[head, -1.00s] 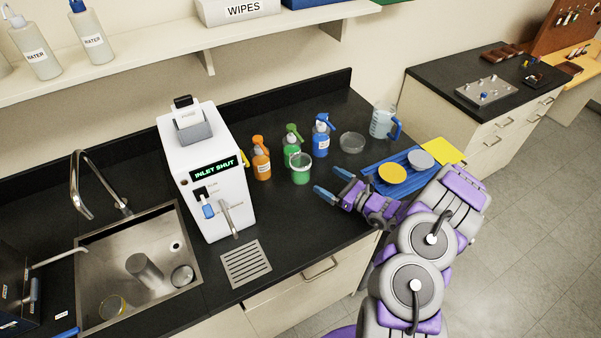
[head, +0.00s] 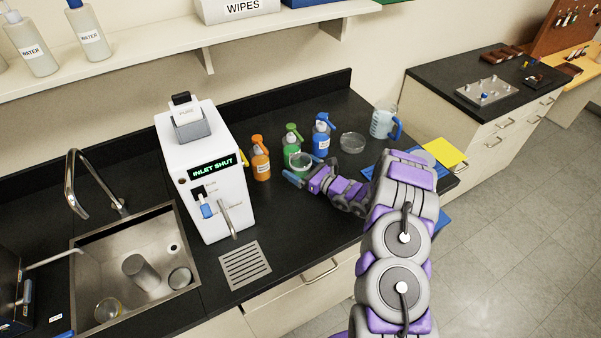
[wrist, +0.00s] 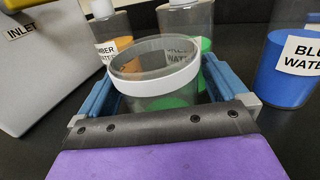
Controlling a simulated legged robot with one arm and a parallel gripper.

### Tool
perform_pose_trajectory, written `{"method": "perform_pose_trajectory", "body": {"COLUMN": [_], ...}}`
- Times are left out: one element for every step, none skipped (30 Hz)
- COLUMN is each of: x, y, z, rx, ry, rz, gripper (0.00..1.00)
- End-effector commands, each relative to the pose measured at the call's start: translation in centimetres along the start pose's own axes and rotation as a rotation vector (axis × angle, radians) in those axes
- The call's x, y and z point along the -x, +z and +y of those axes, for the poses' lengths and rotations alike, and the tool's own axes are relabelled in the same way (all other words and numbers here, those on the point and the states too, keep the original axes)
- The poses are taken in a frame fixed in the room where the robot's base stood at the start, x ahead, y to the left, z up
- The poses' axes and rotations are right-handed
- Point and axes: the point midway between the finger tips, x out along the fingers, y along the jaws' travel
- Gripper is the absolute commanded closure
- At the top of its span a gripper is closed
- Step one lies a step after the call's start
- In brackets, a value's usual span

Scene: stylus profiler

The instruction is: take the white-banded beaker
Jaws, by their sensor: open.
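The white-banded beaker (head: 300,160) stands on the black counter in front of the green spray bottle. In the wrist view the clear beaker (wrist: 155,84) has a white band near its rim, and green shows low in it. My gripper (head: 299,173) is at the beaker from the front right. In the wrist view my gripper (wrist: 158,78) is open, with one blue finger on each side of the beaker. Its lower front is hidden by the gripper's dark edge. I cannot tell whether either finger touches the glass.
Orange (head: 260,160), green (head: 291,138) and blue (head: 321,138) spray bottles stand close behind. A white machine (head: 205,170) reading INLET SHUT is at left, beside the sink (head: 140,270). A glass dish (head: 352,142) and a jug (head: 383,122) are to the right.

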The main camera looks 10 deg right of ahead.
Motion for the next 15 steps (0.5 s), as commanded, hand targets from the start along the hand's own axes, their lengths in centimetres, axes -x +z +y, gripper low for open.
{"method": "perform_pose_trajectory", "body": {"x": [-0.14,-0.17,-0.17,-0.16,-0.15,-0.14,-0.14,-0.13,-0.13,-0.13,-0.13,-0.13,-0.13,-0.12,-0.12], "y": [-0.01,0.01,0.03,0.03,0.04,0.04,0.03,0.02,0.03,0.03,0.03,0.03,0.03,0.03,0.03], "z": [0.01,0.0,-0.01,-0.02,-0.03,-0.03,-0.03,-0.03,-0.04,-0.04,-0.04,-0.04,-0.04,-0.04,-0.04], "rx": [0.0,0.0,-0.001,-0.001,-0.001,-0.001,-0.001,-0.001,-0.001,-0.001,-0.001,-0.001,-0.001,-0.001,-0.001], "ry": [0.0,0.0,0.0,-0.001,-0.001,-0.001,-0.001,-0.001,-0.001,-0.001,-0.001,-0.001,0.0,-0.001,0.0], "rz": [0.0,0.0,0.0,0.0,0.0,0.0,0.0,0.0,0.0,0.0,0.0,0.0,0.0,0.0,0.0], "gripper": [0.0,0.0,0.0,0.0,0.0,0.0,0.0,0.03,0.07,0.1,0.12,0.16,0.19,0.22,0.26]}}
